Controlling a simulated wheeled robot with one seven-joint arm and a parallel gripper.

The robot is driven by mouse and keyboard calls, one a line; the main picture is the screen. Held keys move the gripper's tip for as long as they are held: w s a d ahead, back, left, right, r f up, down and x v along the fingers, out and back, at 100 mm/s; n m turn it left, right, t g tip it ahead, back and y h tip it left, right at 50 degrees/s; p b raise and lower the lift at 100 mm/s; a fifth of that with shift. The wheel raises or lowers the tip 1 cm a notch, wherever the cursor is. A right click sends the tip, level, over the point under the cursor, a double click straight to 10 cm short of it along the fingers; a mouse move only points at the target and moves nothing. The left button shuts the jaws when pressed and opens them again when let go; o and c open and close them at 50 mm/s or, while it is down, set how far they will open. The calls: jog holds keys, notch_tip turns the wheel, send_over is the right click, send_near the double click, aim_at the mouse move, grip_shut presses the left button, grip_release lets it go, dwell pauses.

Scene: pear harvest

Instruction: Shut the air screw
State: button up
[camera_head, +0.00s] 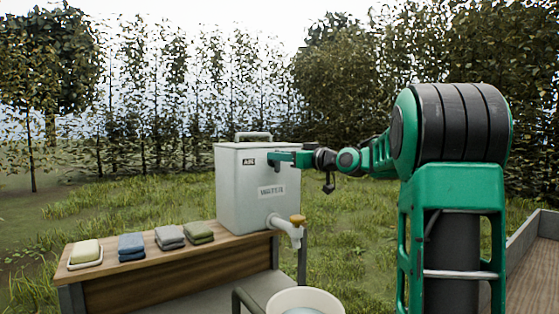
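A white water tank (237,205) stands on the wooden table, with an "AIR" label (248,162) high on its front and a "WATER" label (272,192) lower down. My gripper (273,159) is at the upper front of the tank, just right of the "AIR" label. The air screw cannot be made out; my gripper covers the spot beside the label. The fingers are too small in view to tell whether they are open or shut on anything. A white tap (288,229) with an orange-yellow handle (298,219) sticks out low on the front.
Soap on a dish (86,253) and folded cloths (132,247), blue, grey and green, lie on the table (160,279) left of the tank. A white bucket (276,309) stands below the tap. A wooden trailer-like bed (535,270) is at the right.

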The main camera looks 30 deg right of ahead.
grip_shut()
jog(key=shift+d+m, duration=0.1)
jog(key=shift+m, duration=0.2)
jog(key=f+m+t+h, duration=0.1)
jog(key=m, duration=0.5)
jog(key=d+f+m+h, duration=0.1)
jog(key=m, duration=0.6)
jog(key=m+t+h, duration=0.1)
jog(key=m, duration=0.5)
jog(key=shift+d+f+m+t, duration=0.3)
jog(key=shift+d+f, duration=0.05)
jog(key=shift+f, duration=0.15)
